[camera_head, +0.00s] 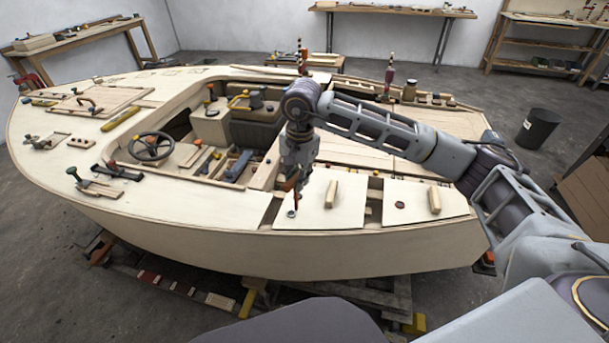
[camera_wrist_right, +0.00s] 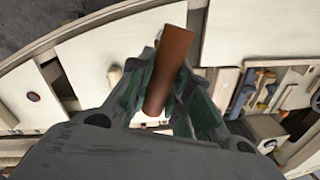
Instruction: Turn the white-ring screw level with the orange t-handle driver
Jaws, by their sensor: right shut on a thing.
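The orange t-handle driver (camera_head: 298,191) points down from my right gripper (camera_head: 298,168), which is shut on it above the near deck edge. The white-ring screw (camera_head: 291,213) is a small dark spot with a pale rim on the left hatch panel. The driver's lower end is just above or at this screw; I cannot tell whether they touch. In the right wrist view the driver (camera_wrist_right: 168,70) shows as a thick orange-brown bar between the fingers (camera_wrist_right: 160,115), and it hides the screw. The screw's slot angle is too small to see. My left gripper is not in view.
The left hatch panel (camera_head: 338,215) has a wooden block handle (camera_head: 331,193). The right panel has another block (camera_head: 434,200) and a dark red round spot (camera_head: 400,204). The steering wheel (camera_head: 150,146) and cockpit lie left. Loose tools lie on the foredeck.

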